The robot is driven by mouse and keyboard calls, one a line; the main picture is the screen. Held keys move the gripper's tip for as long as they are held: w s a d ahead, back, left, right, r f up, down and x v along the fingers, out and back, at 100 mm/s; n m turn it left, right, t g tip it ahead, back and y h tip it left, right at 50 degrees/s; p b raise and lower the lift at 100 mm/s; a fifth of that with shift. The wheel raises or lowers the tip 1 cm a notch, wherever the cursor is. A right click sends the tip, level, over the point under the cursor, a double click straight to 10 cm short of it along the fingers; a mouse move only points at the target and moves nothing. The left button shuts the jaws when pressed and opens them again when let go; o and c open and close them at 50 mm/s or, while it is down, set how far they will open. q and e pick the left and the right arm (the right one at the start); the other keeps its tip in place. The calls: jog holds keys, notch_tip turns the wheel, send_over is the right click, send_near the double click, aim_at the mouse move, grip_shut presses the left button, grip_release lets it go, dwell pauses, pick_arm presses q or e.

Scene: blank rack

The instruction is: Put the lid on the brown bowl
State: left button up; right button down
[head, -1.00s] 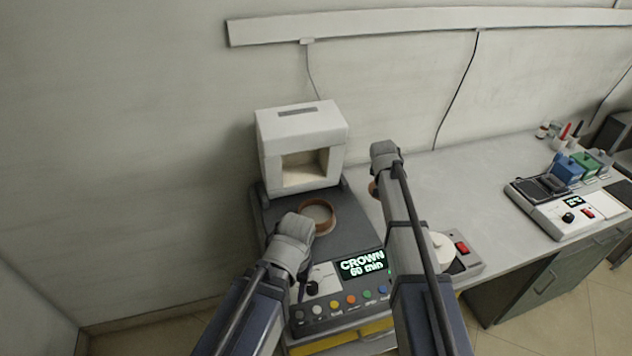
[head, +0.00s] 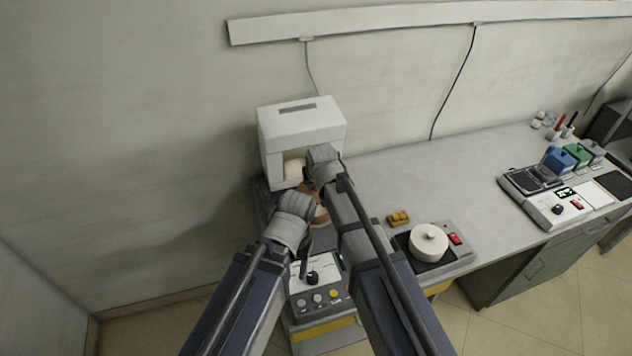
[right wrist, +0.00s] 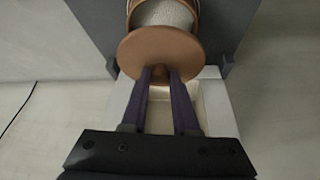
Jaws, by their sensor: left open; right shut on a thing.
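The brown bowl (head: 321,216) stands on the dark-topped unit in front of the white box. In the head view, my arms hide much of it. Its brown rim and pale inside show at the top of the right wrist view (right wrist: 166,14). My right gripper (right wrist: 160,76) is shut on the brown round lid (right wrist: 158,52). It holds the lid beside the bowl, overlapping its rim in the wrist view; I cannot tell whether they touch. The lid is mostly hidden in the head view (head: 309,188).
The white box (head: 300,130) with a front opening stands behind the bowl. A small scale with a white round pot (head: 429,242) and a yellowish block (head: 398,218) are on the grey table to the right. Another device (head: 550,205) stands farther right. The middle of the table is clear.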

aim_at(317, 195)
pick_arm(q)
jog(key=shift+f, duration=0.2)
pick_arm(e)
jog(key=shift+f, duration=0.2)
pick_arm(q)
jog(key=shift+f+b, duration=2.4)
jog(key=shift+b, duration=0.15)
pick_arm(e)
jog(key=shift+f, duration=2.4)
pick_arm(q)
jog(key=shift+f+b, duration=0.35)
pick_arm(e)
jog(key=shift+f, duration=0.35)
jog(key=shift+c, duration=0.6)
grip_release()
pick_arm(q)
jog(key=shift+r, duration=0.1)
pick_arm(e)
jog(key=shift+r, duration=0.1)
notch_tip(317, 195, up, 7)
jog(key=p, duration=0.7)
pick_arm(q)
notch_tip(317, 195, up, 7)
